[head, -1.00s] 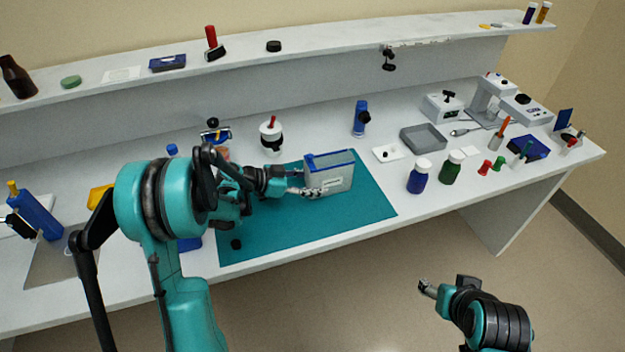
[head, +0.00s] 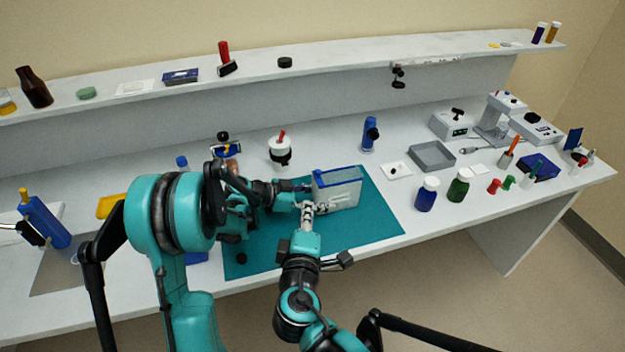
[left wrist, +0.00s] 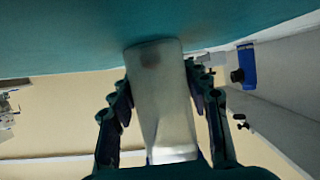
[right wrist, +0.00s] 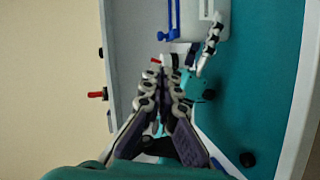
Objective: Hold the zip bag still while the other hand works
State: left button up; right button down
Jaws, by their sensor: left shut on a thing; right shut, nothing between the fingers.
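The zip bag (head: 343,193) stands upright on the teal mat (head: 375,222), pale and translucent with a blue strip along its top. It also shows at the top of the right wrist view (right wrist: 186,22), with a blue tab at one end of the strip. My left gripper (head: 318,206) is shut on its left end; in the left wrist view the bag (left wrist: 162,100) lies between the two fingers. My right gripper (head: 307,214) is shut and empty, just left of the bag and close to the left fingers. Its closed fingertips (right wrist: 166,68) appear apart from the bag.
A white, black-banded container (head: 280,152) stands behind the mat. A blue bottle (head: 426,195), a green bottle (head: 459,186) and a grey tray (head: 432,156) stand to the right. A small black cap (head: 242,258) lies on the mat's front left. The mat's right part is clear.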

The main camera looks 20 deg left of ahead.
jog(key=x, duration=1.2)
jog(key=shift+w+d+n+y, duration=0.2)
jog(key=shift+w+n+y, duration=0.1)
jog(key=shift+w+n, duration=0.1)
jog(key=shift+d, duration=0.1)
jog(key=w+d, duration=0.6)
jog(key=d, duration=0.3)
jog(key=shift+w+d, duration=0.2)
jog(key=shift+d, duration=0.2)
jog(key=shift+a, duration=0.1)
